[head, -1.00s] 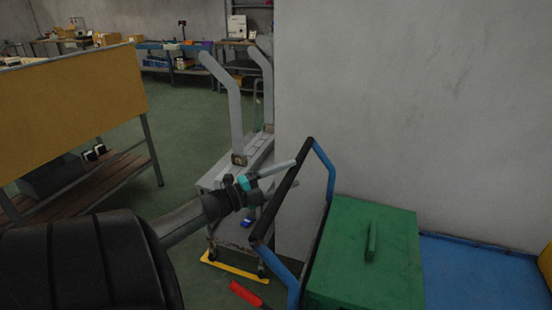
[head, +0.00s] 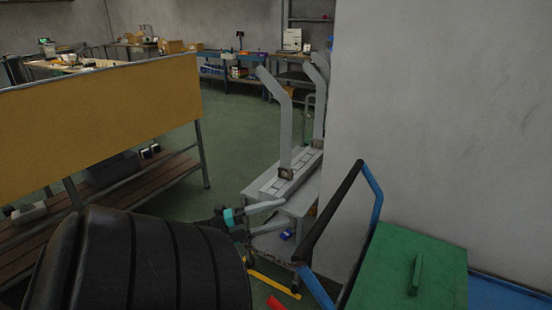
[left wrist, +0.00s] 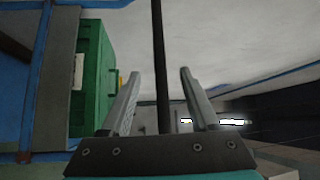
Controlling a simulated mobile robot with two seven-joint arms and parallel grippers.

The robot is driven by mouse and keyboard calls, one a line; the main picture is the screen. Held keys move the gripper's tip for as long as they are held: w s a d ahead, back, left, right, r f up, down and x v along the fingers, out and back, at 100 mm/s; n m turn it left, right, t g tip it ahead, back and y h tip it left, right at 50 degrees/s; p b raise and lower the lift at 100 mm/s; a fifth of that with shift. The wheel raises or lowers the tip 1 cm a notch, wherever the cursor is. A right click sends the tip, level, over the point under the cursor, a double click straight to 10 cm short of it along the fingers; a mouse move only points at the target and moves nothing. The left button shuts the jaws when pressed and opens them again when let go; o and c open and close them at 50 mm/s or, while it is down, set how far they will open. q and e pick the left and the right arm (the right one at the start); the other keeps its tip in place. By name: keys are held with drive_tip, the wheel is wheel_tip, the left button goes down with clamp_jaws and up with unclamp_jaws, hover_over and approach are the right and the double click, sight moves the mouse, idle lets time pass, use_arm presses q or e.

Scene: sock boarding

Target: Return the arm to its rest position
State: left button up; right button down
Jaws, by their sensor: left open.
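My left gripper (head: 278,218) is at the lower middle of the head view, in front of the grey sock-board stand (head: 290,178) with its upright bent boards. Its two fingers are apart with nothing between them that I can see held. In the left wrist view the open fingers (left wrist: 160,95) point ahead, and a dark bar shows behind the gap between them. My black ribbed left arm covers the lower left of the head view. My right gripper does not show.
A cart with a blue frame and black handle (head: 330,212) stands right of the gripper, carrying a green box (head: 408,270). A grey wall (head: 440,120) rises behind it. A bench with a yellow panel (head: 100,120) stands left. Green floor (head: 235,140) is open between.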

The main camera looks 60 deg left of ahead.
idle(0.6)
use_arm(q)
drive_tip(key=s+d+f+n+g+y, duration=0.2)
drive_tip(key=s+d+f+n+g, duration=0.15)
drive_tip(key=f, duration=0.65)
drive_tip(key=s+d+f+n+g+y, duration=0.25)
drive_tip(key=f+n, duration=0.25)
drive_tip(key=f, duration=0.6)
drive_tip(key=s+d+f+n+g+y, duration=0.25)
drive_tip(key=f+n, duration=0.25)
drive_tip(key=f, duration=0.5)
drive_tip(key=s+d+f+n+g+h, duration=0.1)
drive_tip(key=s+d+f+g, duration=0.3)
drive_tip(key=d, duration=0.7)
drive_tip(key=s+d+f+n+g+h, duration=0.1)
drive_tip(key=s+d+f+n+g, duration=0.1)
drive_tip(key=s+d+f+g, duration=0.3)
drive_tip(key=s+d+f, duration=0.4)
drive_tip(key=d+f, duration=0.2)
drive_tip(key=shift+d, duration=0.2)
drive_tip(key=shift+c, duration=1)
drive_tip(key=shift+s+a, duration=0.1)
drive_tip(key=shift+s, duration=0.1)
